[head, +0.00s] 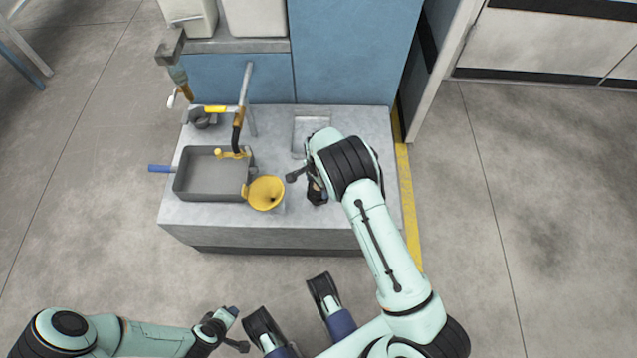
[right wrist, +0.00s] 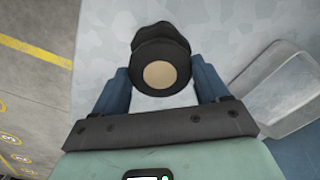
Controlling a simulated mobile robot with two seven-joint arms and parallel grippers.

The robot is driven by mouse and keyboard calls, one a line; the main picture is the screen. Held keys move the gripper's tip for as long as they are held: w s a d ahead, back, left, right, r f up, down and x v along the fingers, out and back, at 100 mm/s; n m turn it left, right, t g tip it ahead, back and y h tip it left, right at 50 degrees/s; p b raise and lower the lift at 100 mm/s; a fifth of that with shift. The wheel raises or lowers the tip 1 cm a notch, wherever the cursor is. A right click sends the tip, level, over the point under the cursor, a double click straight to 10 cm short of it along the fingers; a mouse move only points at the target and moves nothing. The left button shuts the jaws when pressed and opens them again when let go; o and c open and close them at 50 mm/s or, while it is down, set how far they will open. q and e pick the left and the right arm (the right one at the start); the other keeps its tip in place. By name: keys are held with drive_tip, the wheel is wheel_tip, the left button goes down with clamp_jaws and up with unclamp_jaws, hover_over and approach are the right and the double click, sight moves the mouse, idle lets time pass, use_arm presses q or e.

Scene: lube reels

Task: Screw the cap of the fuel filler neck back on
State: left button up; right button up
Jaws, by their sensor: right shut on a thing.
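In the right wrist view, the cap (right wrist: 160,75), a dark round piece with a tan disc on its face, sits between the blue fingers of my right gripper (right wrist: 162,88), which is shut on it. A dark rounded part, which looks like the filler neck (right wrist: 158,38), shows just beyond the cap; I cannot tell whether the two are threaded together. In the head view, the dark neck (head: 317,195) stands on the grey bench, partly hidden by my right wrist. My left gripper (head: 230,313) is low at the left, away from the bench; its jaw opening is unclear.
A yellow funnel (head: 266,193) stands left of the right gripper, beside a grey rectangular pan (head: 208,197). A yellow-handled nozzle (head: 238,130) hangs over the pan. A shallow metal tray (head: 311,122) lies behind the gripper.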

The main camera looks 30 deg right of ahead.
drive_tip(key=m, duration=0.3)
drive_tip(key=shift+p, duration=0.3)
drive_tip(key=shift+m, duration=1.1)
drive_tip(key=shift+m, duration=0.9)
drive_tip(key=m, duration=0.3)
drive_tip(key=shift+m+p, duration=0.3)
drive_tip(key=shift+m, duration=0.1)
drive_tip(key=shift+m, duration=0.7)
drive_tip(key=m, duration=0.3)
drive_tip(key=shift+m, duration=0.4)
